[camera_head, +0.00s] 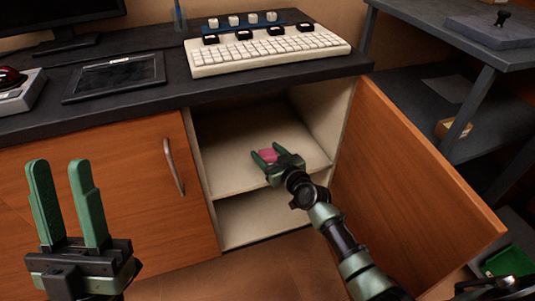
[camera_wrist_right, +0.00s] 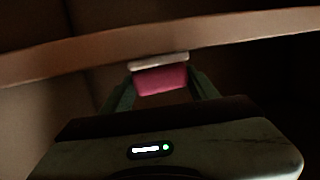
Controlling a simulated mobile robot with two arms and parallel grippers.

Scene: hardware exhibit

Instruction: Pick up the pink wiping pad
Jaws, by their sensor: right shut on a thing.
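The pink wiping pad (camera_head: 268,155) is at the upper shelf of the open cabinet. My right gripper (camera_head: 266,156) reaches into the cabinet opening and is shut on the pad, with a green finger on each side. In the right wrist view the pad (camera_wrist_right: 161,80) shows pink with a pale strip along its far edge, between the two fingers (camera_wrist_right: 160,88). I cannot tell whether the pad touches the shelf. My left gripper (camera_head: 68,205) is open and empty in front of the closed cabinet door at the left.
The cabinet's wooden door (camera_head: 405,185) stands open to the right of my right arm. The shelf (camera_head: 225,165) is otherwise bare. Above, the dark desktop (camera_head: 180,95) holds a white keyboard (camera_head: 265,51) and a black tablet (camera_head: 115,77). A grey shelving unit (camera_head: 425,105) stands at the right.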

